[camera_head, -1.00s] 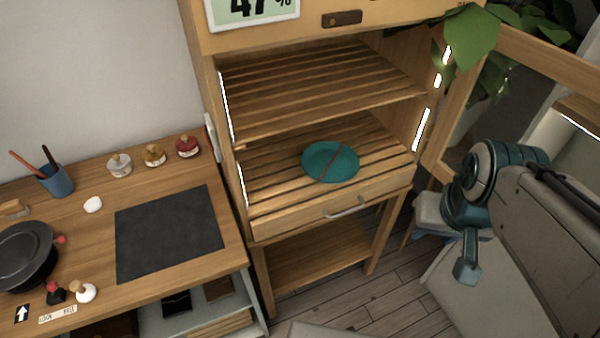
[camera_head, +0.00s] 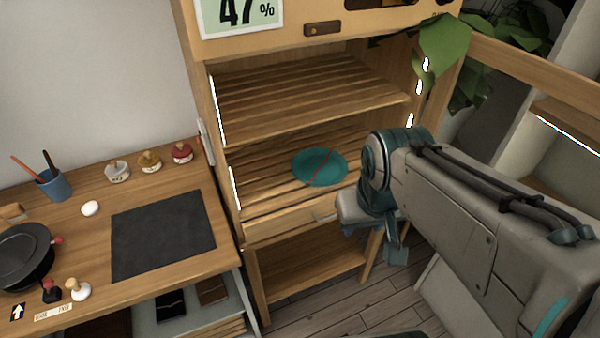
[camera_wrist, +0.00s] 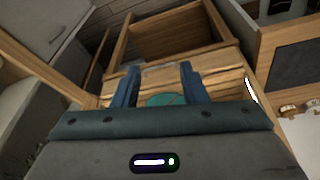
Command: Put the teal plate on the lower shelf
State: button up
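The teal plate (camera_head: 320,167), with a thin reddish line across it, lies on the lower slatted shelf (camera_head: 262,183) of the open wooden cabinet. Part of it also shows in the wrist view (camera_wrist: 165,100), between my fingers. My gripper (camera_wrist: 160,70) is open, its two blue fingers apart with nothing held between them. It is in front of the cabinet, apart from the plate as far as I can see. In the head view my arm hides the right end of the lower shelf.
The upper slatted shelf (camera_head: 310,98) is empty. The cabinet's door (camera_head: 530,60) stands open on the right, near leaves of a plant (camera_head: 445,50). A wooden worktop (camera_head: 85,235) with a dark mat (camera_head: 160,235), jars and a pan stands at left.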

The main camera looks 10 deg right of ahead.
jog(key=w+d+f+n+h+b, duration=0.2)
jog(key=w+f+n+h+b, duration=0.2)
jog(key=f+n, duration=0.1)
jog(key=n+t+h+b, duration=0.3)
jog(key=n+t+b, duration=0.25)
jog(key=n, duration=0.75)
send_near(331, 183)
jog(key=v, duration=0.6)
jog(key=shift+w+a+b, duration=0.15)
jog(key=shift+b, duration=0.2)
jog(key=shift+f, duration=0.1)
jog(key=x, duration=1.3)
jog(key=shift+w+d+f, duration=0.2)
jog(key=shift+d, duration=0.15)
jog(key=shift+c, duration=0.3)
grip_shut()
